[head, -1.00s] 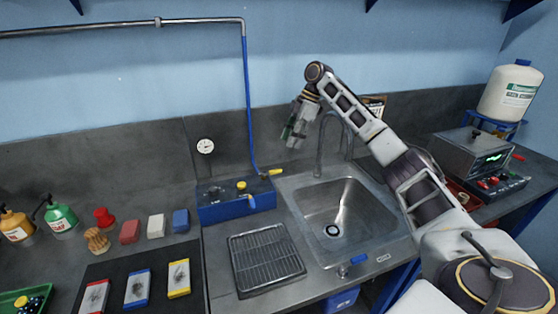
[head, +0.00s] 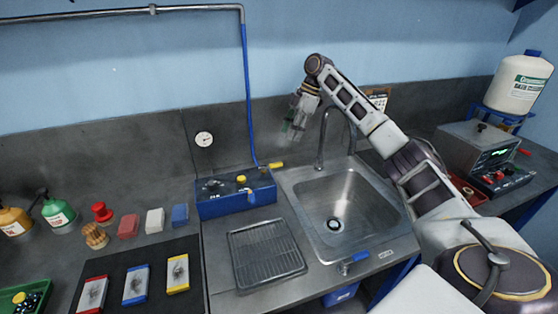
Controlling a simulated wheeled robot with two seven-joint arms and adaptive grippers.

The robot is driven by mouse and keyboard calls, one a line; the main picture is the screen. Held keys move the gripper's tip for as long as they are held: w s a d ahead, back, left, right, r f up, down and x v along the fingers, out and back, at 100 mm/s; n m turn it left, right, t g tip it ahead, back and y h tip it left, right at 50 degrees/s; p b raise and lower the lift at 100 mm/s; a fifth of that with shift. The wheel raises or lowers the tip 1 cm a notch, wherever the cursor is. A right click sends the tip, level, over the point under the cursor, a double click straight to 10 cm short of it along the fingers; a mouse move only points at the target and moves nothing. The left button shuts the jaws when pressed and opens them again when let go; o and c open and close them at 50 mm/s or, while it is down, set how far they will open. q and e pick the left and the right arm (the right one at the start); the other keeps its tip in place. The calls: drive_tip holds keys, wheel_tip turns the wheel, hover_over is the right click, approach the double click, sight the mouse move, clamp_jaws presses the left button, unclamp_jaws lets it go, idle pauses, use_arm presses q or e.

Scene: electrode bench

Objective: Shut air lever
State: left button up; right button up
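A blue air pipe (head: 248,95) runs down the back wall to a valve with a yellow lever (head: 276,165), which points to the right. It sits at the back right corner of a blue box (head: 225,207) with a yellow knob and a small blue lever (head: 251,197) on its front that hangs down. My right gripper (head: 290,131) is raised near the back wall, above and to the right of the yellow lever and apart from it. It points downward and looks empty. Its fingers are too small and blurred to tell their opening. My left gripper is out of view.
A steel sink (head: 352,240) with a tall faucet (head: 321,140) lies right of the box. A ribbed drain tray (head: 265,285) lies in front of the box. A round gauge (head: 204,139) is on the backsplash. Bottles and coloured blocks stand at left.

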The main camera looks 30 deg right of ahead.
sight(277, 163)
drive_tip(key=x, duration=1.2)
drive_tip(key=shift+a+f+p, duration=0.1)
drive_tip(key=shift+f+p, duration=0.05)
drive_tip(key=shift+p, duration=0.2)
drive_tip(key=shift+f, duration=0.1)
drive_tip(key=shift+c, duration=1.1)
clamp_jaws()
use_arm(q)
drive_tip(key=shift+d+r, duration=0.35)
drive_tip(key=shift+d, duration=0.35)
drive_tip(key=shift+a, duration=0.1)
